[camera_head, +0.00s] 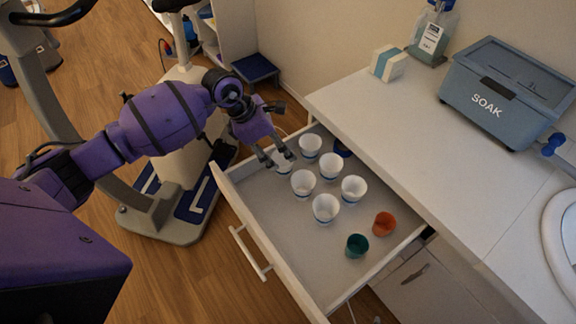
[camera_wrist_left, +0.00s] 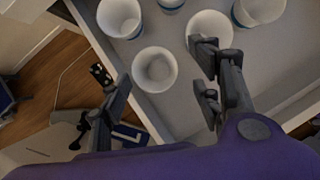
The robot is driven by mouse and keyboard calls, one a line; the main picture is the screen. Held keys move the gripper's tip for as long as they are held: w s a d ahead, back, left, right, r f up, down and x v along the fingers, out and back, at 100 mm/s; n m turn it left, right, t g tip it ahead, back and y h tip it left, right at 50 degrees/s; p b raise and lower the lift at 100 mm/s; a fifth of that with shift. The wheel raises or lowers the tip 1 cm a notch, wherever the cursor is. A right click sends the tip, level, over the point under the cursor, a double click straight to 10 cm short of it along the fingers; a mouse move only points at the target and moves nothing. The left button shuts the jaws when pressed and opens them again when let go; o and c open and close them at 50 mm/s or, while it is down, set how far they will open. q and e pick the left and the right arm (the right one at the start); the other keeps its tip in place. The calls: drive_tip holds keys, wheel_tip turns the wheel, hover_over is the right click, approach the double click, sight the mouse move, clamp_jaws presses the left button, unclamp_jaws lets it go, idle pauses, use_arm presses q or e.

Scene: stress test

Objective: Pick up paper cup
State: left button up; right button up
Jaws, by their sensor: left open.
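Several white paper cups with blue bands stand in an open drawer (camera_head: 275,230), among them a front cup (camera_head: 325,208), a middle cup (camera_head: 303,183) and a right cup (camera_head: 353,189). My left gripper (camera_head: 277,161) is open and empty over the drawer's far left corner, pointing down. In the left wrist view a paper cup (camera_wrist_left: 155,70) appears between the spread fingers, seen from above. Another paper cup (camera_wrist_left: 211,30) is partly behind the right finger there. I cannot tell how far above the cup the fingers are.
A green cup (camera_head: 357,245) and an orange cup (camera_head: 384,223) stand near the drawer's right end. A dark blue item (camera_head: 342,148) is partly under the counter edge. The counter (camera_head: 400,130) holds a SOAK box (camera_head: 505,92), a small carton (camera_head: 388,64) and a bottle (camera_head: 434,35).

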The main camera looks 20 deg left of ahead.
sight(283, 159)
use_arm(q)
drive_tip(key=shift+w+a+f+y, duration=0.2)
drive_tip(key=shift+a+y, duration=0.1)
drive_tip(key=shift+a, duration=0.35)
drive_tip(key=shift+f, duration=0.4)
drive_tip(key=x, duration=0.6)
drive_tip(key=shift+w+d+f, duration=0.2)
drive_tip(key=shift+f, duration=0.05)
drive_tip(key=c, duration=0.5)
